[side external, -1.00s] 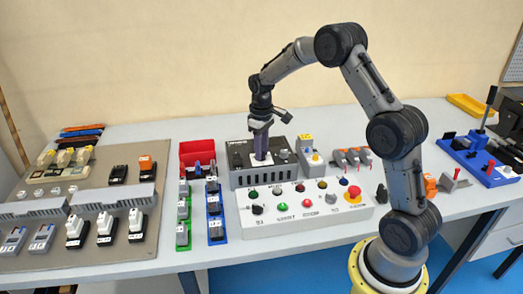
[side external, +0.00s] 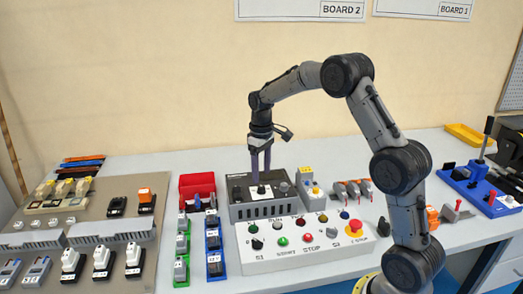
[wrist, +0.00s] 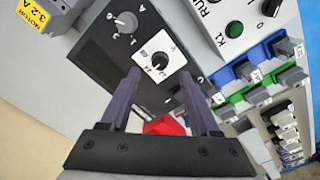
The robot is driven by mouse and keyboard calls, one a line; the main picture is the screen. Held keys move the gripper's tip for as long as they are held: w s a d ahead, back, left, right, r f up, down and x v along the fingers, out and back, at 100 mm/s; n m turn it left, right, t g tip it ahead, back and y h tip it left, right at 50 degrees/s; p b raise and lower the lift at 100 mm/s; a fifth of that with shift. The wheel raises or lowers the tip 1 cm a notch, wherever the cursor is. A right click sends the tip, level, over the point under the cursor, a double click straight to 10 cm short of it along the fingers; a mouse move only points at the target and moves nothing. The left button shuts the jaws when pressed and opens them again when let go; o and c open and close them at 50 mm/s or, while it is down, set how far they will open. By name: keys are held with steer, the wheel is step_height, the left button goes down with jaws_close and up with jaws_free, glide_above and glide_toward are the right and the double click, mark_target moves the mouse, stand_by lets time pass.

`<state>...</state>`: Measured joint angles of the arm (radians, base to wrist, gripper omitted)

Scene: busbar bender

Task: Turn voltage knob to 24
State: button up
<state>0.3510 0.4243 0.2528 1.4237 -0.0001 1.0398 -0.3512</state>
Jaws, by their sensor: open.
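The power supply (side external: 240,213) is a dark box with a grey front edge, behind the button panel. Its black voltage knob (side external: 261,190) sits on a white plate; the wrist view shows the knob (wrist: 160,62) with a V and small scale numbers that I cannot read clearly. A grey knob (wrist: 126,20) marked A is beside the plate. My gripper (side external: 260,180) is open, its two purple fingers pointing down just above the voltage knob. In the wrist view my gripper (wrist: 160,76) has the knob in line with the gap between its fingertips, with nothing held.
A white panel (side external: 290,262) with several buttons and an emergency stop (side external: 355,227) is in front. A red bin (side external: 196,186) and rows of green and blue terminal blocks (side external: 213,240) stand to the left. A yellow-labelled device (side external: 308,184) is close on the right.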

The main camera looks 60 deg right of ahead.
mark_target(261, 187)
step_height(261, 187, up, 9)
stand_by(0.3)
steer(key=s+a+r+n+t, duration=0.2)
steer(key=s+a+r+t, duration=0.2)
steer(key=s+a+r, duration=0.85)
steer(key=s+a+f+m, duration=0.1)
steer(key=s+f, duration=0.3)
steer(key=s, duration=0.4)
steer(key=s+a+f+m+t, duration=0.1)
steer(key=s+a+f, duration=0.2)
steer(key=s+f, duration=0.2)
steer(key=s, duration=0.3)
steer(key=shift+f+t, duration=0.25)
steer(key=shift+t, duration=0.05)
